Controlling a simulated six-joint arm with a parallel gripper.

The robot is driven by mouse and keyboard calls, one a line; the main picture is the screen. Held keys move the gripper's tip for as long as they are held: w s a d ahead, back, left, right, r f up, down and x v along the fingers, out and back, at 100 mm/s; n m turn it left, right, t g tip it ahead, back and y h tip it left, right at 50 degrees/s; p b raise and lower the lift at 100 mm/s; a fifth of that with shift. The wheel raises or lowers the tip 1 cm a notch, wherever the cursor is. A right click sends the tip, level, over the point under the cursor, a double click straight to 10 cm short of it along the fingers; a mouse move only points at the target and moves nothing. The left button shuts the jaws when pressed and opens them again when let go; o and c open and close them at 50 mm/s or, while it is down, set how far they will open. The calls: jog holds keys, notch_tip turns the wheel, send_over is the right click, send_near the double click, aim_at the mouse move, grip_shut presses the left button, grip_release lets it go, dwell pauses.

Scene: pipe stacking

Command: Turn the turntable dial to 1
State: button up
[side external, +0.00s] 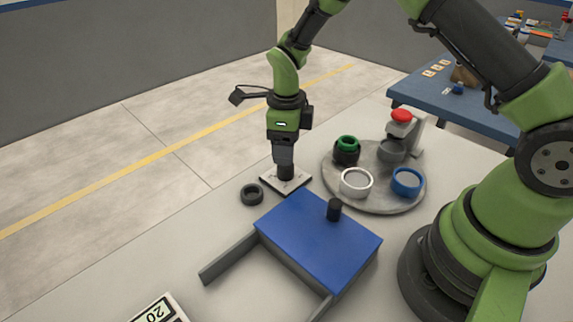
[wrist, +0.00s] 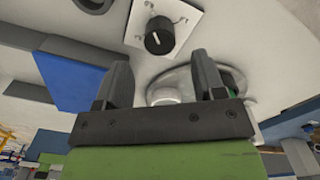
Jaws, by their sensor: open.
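The dial is a black knob (wrist: 159,36) with a white pointer line, on a square white plate (side external: 270,181). In the wrist view the plate's marks are too small or cut off to read. My gripper (side external: 284,160) points down right above the knob in the side view. In the wrist view my gripper (wrist: 161,60) has its two fingers wide apart, with nothing held. The knob shows beyond the fingertips, roughly centred between them. The grey round turntable (side external: 375,203) stands to the right of the plate.
A blue block (side external: 310,235) with a black knob lies in front. A dark ring (side external: 252,194) lies left of the plate.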

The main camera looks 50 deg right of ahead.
aim_at(286, 170)
notch_tip(286, 170, down, 6)
jog(key=shift+r, duration=0.15)
jog(key=c, duration=0.9)
